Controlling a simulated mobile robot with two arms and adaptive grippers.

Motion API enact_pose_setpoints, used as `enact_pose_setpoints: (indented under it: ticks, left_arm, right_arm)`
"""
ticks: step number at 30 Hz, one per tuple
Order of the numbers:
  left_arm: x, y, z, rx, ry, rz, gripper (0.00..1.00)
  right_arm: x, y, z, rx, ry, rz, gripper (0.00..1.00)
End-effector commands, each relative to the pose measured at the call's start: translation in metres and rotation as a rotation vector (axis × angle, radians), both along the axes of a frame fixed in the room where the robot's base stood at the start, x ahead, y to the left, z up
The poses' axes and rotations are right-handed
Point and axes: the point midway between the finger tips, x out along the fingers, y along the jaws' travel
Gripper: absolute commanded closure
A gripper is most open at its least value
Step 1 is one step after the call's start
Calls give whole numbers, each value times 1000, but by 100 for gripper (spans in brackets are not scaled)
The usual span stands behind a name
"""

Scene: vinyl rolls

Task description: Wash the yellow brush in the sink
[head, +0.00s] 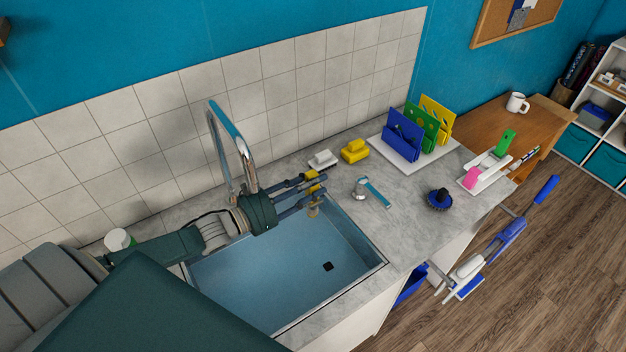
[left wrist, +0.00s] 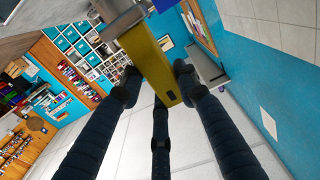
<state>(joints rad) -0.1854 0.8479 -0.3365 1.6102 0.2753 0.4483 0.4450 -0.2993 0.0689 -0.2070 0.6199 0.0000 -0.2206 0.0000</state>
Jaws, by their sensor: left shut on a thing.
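My left gripper (head: 318,184) reaches in from the left, past the tap, and is over the back right part of the sink (head: 290,262). It is shut on the yellow brush (head: 312,174), which is partly hidden by the fingers; a tan end hangs below them. In the left wrist view the yellow brush (left wrist: 149,62) is a long yellow bar between the fingertips, with a grey part at its upper end. The chrome tap (head: 236,140) arches up behind the sink, left of the gripper. No water is visible. My right gripper is not in view.
On the counter (head: 400,222), right of the sink, are a white brush-like piece (head: 322,158), a yellow one (head: 355,151), a light blue-handled tool (head: 376,193) and a round dark blue brush (head: 439,199). A rack of coloured panels (head: 403,136) stands behind. The sink basin looks empty.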

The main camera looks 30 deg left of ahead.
Motion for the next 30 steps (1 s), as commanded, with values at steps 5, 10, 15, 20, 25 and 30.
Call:
enact_pose_setpoints:
  ticks: [5, 10, 15, 20, 25, 30]
  left_arm:
    - [0, 0, 0, 0, 0, 0, 95]
    - [-1, 0, 1, 0, 1, 0, 95]
    - [-2, 0, -12, 0, 1, 1, 95]
    - [-1, 0, -29, 1, 0, 1, 95]
    - [-1, 0, -46, 1, 0, 1, 95]
    - [-1, 0, -63, 1, 0, 0, 95]
  right_arm:
    - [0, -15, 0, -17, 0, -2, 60]
    - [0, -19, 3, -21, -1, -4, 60]
    - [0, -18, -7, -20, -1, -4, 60]
    - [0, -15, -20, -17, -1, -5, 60]
    - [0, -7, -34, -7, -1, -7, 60]
    - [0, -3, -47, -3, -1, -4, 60]
